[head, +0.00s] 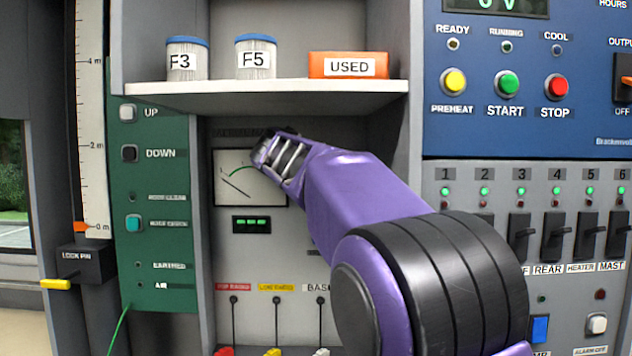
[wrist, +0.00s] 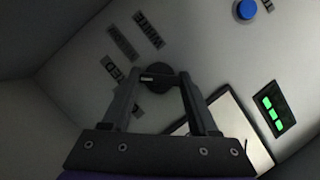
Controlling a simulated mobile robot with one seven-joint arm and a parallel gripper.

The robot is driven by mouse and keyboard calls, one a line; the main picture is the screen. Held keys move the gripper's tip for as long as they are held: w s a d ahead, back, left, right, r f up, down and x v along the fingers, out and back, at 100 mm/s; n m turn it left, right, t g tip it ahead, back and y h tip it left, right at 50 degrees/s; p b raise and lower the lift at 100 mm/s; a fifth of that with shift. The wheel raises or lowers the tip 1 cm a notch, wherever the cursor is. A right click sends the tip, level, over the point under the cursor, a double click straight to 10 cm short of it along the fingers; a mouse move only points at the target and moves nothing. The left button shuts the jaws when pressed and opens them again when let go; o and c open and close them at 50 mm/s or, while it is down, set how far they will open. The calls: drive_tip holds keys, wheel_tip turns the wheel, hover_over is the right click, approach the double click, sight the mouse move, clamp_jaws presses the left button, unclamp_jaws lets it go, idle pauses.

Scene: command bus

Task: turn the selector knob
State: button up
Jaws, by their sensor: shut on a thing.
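The selector knob (wrist: 155,72) is a dark round knob with a short pale mark, on the grey panel in the wrist view. Small dark label plates (wrist: 149,30) lie around it, tilted in this view and too blurred to read surely. My gripper (wrist: 160,80) is shut on the knob, with one finger at each side of it. There the gripper hides the knob.
A shelf (head: 270,97) overhangs my gripper, holding two jars and an orange USED box (head: 348,65). A green button panel (head: 160,210) stands at left. Breaker switches (head: 553,238) are at right. Small levers (head: 276,325) sit below.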

drive_tip(key=shift+n, duration=0.3)
idle(0.4)
drive_tip(key=o, duration=1.4)
drive_tip(key=shift+s, duration=0.1)
drive_tip(key=b+v, duration=0.2)
drive_tip(key=v, duration=1.5)
drive_tip(key=shift+s+a, duration=0.1)
